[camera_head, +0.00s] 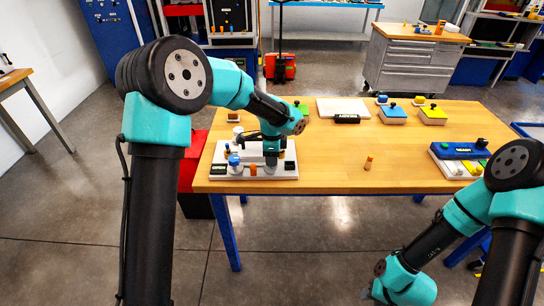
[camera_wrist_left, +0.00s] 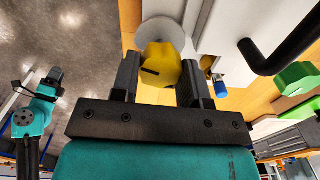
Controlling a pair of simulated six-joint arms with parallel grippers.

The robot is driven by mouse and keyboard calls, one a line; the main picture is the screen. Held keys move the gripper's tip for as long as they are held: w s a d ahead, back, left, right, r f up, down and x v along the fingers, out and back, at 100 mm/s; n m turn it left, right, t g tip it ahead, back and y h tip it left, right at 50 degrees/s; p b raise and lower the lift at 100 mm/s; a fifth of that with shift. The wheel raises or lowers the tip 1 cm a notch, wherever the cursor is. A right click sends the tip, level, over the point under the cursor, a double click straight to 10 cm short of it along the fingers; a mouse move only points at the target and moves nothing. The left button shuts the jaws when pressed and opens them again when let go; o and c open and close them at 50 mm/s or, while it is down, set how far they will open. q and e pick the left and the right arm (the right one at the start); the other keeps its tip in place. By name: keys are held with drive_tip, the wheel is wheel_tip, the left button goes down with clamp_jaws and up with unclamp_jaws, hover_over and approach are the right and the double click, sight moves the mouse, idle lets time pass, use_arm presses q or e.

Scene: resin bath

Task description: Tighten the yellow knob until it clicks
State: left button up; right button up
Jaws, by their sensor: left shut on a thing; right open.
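The yellow knob (camera_wrist_left: 160,65) sits between the two fingers of my left gripper (camera_wrist_left: 162,72) in the left wrist view. A dark slot or mark shows on its face. A pale round disc (camera_wrist_left: 162,35) lies behind it. In the head view my left gripper (camera_head: 271,158) points down over a white board (camera_head: 228,177) at the table's left end and hides the knob there. My left gripper is shut on the knob. My right arm (camera_head: 405,285) hangs low in front of the table; its jaws are not visible.
The board carries a blue-topped part (camera_head: 234,160) and an orange part (camera_head: 253,170). A dark curved handle (camera_wrist_left: 285,48) and a green knob (camera_wrist_left: 298,78) are close by at right. An orange peg (camera_head: 368,163) stands alone on the wooden table (camera_head: 335,172). The table's middle is mostly clear.

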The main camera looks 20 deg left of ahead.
use_arm(q)
drive_tip(key=shift+m, duration=0.9)
drive_tip(key=o, duration=0.9)
drive_tip(key=shift+o, duration=0.2)
drive_tip(key=shift+r, duration=0.15)
wheel_tip(320, 180, up, 17)
